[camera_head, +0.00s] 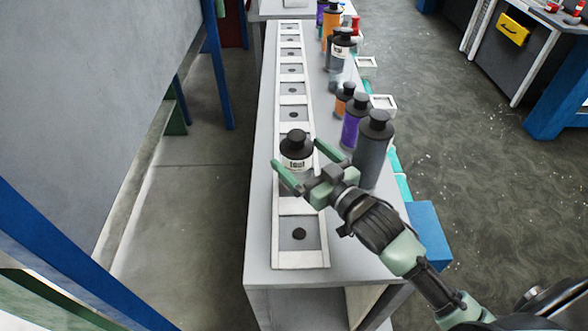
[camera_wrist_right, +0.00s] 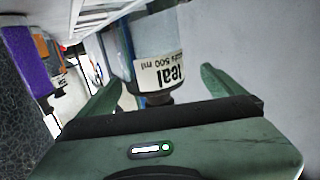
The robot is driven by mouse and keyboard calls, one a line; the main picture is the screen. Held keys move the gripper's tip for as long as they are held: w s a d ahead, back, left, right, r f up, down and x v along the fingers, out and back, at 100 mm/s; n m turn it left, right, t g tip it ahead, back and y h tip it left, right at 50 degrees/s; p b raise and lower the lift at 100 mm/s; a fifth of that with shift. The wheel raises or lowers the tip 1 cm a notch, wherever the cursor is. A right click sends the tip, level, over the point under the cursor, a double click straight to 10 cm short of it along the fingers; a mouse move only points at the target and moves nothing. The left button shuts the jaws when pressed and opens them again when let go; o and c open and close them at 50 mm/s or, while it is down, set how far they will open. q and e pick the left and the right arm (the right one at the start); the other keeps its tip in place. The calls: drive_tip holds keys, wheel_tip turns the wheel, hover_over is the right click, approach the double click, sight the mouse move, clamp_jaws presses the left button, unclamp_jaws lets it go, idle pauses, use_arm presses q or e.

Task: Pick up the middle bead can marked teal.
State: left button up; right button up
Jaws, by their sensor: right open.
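The teal-marked can (camera_head: 297,160) is a small pale can with a black cap and a white label, upright on the white slotted strip (camera_head: 284,215) along the bench. My right gripper (camera_head: 297,153) is open, with one green finger on each side of the can. In the right wrist view my gripper (camera_wrist_right: 162,76) shows gaps between both fingers and the can. My left gripper is not in view.
A tall dark bottle (camera_head: 373,148), a purple bottle (camera_head: 355,132) and an orange bottle (camera_head: 343,102) stand right of the can, close to my right gripper. More bottles stand farther back. The strip's other slots are empty of cans. A wall panel (camera_head: 95,75) is at left.

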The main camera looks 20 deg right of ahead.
sight(287, 138)
drive_tip(key=shift+w+a+r+p, duration=0.1)
drive_tip(key=shift+w+p, duration=0.1)
drive_tip(key=shift+w, duration=0.2)
drive_tip(key=shift+w+a+r+p, duration=0.1)
drive_tip(key=shift+w+p, duration=0.05)
drive_tip(key=shift+w, duration=0.25)
drive_tip(key=x, duration=0.2)
drive_tip(key=p+x, duration=0.1)
drive_tip(key=shift+w+d+f, duration=0.1)
drive_tip(key=shift+w+d, duration=0.1)
drive_tip(key=shift+w, duration=0.25)
drive_tip(key=shift+w+a+f, duration=0.15)
drive_tip(key=shift+w, duration=0.2)
drive_tip(key=c, duration=2)
clamp_jaws()
drive_tip(key=shift+r, duration=0.2)
